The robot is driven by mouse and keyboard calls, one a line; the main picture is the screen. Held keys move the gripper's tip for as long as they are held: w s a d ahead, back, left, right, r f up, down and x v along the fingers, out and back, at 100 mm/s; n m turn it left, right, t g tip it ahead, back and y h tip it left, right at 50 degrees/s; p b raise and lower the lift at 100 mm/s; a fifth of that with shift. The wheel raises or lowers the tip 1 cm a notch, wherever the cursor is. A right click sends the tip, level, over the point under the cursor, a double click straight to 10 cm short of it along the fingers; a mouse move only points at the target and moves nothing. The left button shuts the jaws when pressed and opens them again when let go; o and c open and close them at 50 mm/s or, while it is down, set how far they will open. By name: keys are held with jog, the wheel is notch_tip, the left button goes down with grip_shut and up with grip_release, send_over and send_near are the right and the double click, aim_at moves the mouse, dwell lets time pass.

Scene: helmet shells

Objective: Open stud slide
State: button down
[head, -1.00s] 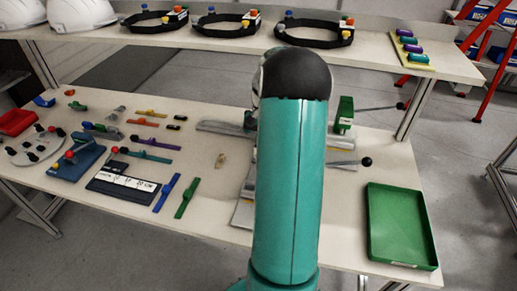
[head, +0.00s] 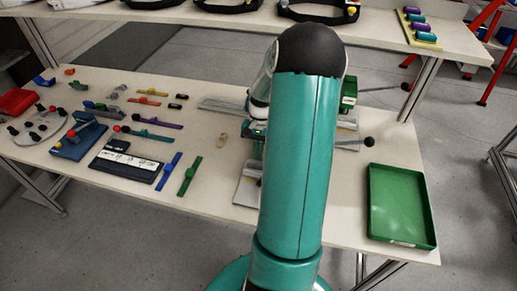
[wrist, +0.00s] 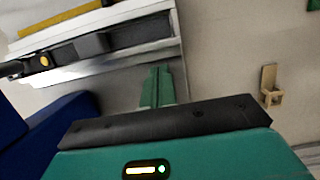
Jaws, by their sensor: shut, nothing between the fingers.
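My gripper (wrist: 157,88) shows in the wrist view as two green fingers, shut together and empty, over a flat grey metal surface. A metal slide fixture (wrist: 95,45) with a yellow strip, black blocks and a yellow dot lies beyond and left of the fingertips; I see no contact between them. In the head view my upright arm hides most of the fixture. Its grey plate (head: 222,105) shows left of my arm, and a lever with a black knob (head: 369,142) sticks out to the right. I cannot tell whether the slide is open.
A small tan piece (wrist: 270,85) stands right of my fingers in the wrist view. A green tray (head: 402,205) lies at the table's right end. Several coloured tools and a dark labelled case (head: 125,166) lie to the left. A shelf (head: 220,25) runs behind.

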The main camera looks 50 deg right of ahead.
aim_at(251, 175)
jog(key=s+a, duration=0.1)
jog(key=a, duration=0.1)
jog(key=s+a, duration=0.1)
jog(key=a, duration=0.2)
jog(key=s+a, duration=0.1)
jog(key=a, duration=0.1)
jog(key=shift+s+a, duration=0.15)
jog(key=shift+a, duration=0.1)
jog(key=shift+d, duration=0.1)
